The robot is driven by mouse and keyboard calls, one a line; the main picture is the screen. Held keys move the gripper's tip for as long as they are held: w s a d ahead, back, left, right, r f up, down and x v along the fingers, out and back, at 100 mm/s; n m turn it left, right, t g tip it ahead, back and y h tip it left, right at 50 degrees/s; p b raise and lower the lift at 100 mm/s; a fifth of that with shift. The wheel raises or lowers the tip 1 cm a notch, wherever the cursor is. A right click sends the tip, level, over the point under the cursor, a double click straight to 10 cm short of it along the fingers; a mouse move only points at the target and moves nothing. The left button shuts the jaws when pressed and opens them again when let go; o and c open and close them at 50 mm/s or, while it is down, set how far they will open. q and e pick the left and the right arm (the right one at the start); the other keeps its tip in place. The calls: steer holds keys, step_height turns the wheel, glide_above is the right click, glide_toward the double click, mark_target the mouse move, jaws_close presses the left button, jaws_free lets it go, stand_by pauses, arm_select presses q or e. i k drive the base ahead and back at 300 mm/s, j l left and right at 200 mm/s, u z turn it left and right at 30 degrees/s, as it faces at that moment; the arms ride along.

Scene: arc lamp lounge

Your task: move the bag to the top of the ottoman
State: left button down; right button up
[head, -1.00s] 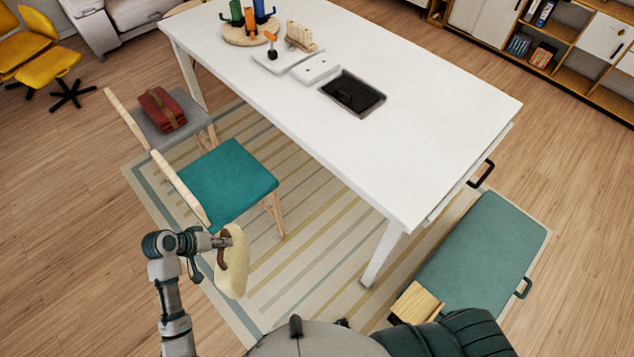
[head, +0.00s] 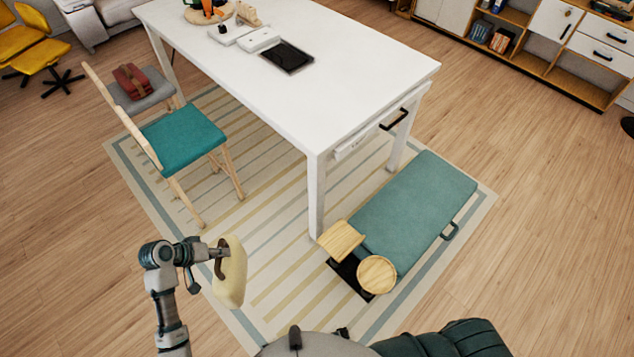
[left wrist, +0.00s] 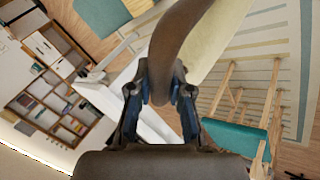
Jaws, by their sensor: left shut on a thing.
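The cream bag (head: 232,280) with a brown handle hangs at the lower left of the head view, above the striped rug. My left gripper (head: 217,256) is shut on its handle. In the left wrist view the fingers (left wrist: 160,88) close around the brown handle, and the bag's pale body (left wrist: 222,45) shows behind it. A low, long teal padded piece, which looks like the ottoman (head: 415,210), stands on the rug at the right, with a dark side handle. Its top is bare, and the bag is well left of it. My right gripper is not in view.
A white table (head: 300,75) stands behind, its near leg close to the ottoman. Two small wooden tops (head: 376,274) stand at the ottoman's near left end. A teal chair (head: 183,138) and a grey chair with a red bag (head: 132,80) are at left. Rug between is clear.

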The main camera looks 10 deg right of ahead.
mark_target(391, 227)
steer(key=k+l, duration=0.1)
steer(key=l, duration=0.25)
steer(key=k+l, duration=0.15)
steer(key=l, duration=0.2)
steer(key=k+l, duration=0.1)
steer(key=l, duration=0.25)
steer(key=k+l, duration=0.1)
steer(key=l, duration=0.2)
steer(key=k+l, duration=0.1)
steer(key=l, duration=0.25)
steer(key=i+l, duration=0.15)
steer(key=l, duration=0.25)
steer(key=i+l, duration=0.1)
steer(key=l, duration=0.3)
steer(key=i+l, duration=0.15)
steer(key=l, duration=0.2)
steer(key=i+l, duration=0.1)
steer(key=l, duration=0.3)
steer(key=i+l, duration=0.15)
steer(key=l, duration=0.25)
steer(key=i+l, duration=0.35)
steer(key=l, duration=0.15)
